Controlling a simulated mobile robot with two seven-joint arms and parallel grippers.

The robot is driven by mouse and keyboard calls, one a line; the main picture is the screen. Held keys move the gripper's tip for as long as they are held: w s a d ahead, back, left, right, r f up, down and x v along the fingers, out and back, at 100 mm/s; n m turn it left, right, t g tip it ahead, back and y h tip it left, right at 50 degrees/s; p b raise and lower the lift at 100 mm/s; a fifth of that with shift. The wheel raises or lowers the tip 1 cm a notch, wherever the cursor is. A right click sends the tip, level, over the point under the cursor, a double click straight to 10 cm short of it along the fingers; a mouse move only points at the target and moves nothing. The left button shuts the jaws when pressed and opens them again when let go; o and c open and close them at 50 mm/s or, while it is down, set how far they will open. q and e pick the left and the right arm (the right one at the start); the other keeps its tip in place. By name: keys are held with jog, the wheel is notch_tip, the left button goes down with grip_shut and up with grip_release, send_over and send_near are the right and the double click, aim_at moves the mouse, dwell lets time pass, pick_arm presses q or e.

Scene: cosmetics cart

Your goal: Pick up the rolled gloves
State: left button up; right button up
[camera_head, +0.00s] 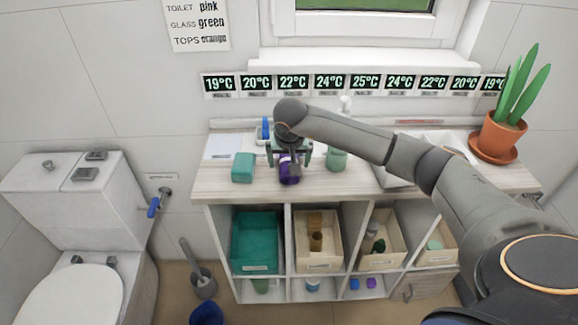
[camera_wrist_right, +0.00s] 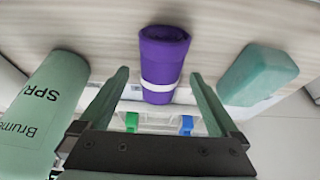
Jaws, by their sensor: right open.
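The rolled gloves (camera_wrist_right: 163,55) are a purple roll with a white band around it, lying on the wooden cart top. In the head view the purple roll (camera_head: 289,175) shows near the front edge, partly hidden by my right gripper. My right gripper (camera_wrist_right: 158,78) is open, with one finger on either side of the roll's banded end in the wrist view. I cannot tell whether the fingers touch it. My left gripper is in neither view.
A teal block (camera_head: 243,167) stands left of the roll and a green spray container (camera_head: 336,159) right of it. Open bins, including a teal one (camera_head: 256,240), sit below the top. A potted plant (camera_head: 500,135) stands at the far right.

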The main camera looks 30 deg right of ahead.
jog(key=c, duration=1.5)
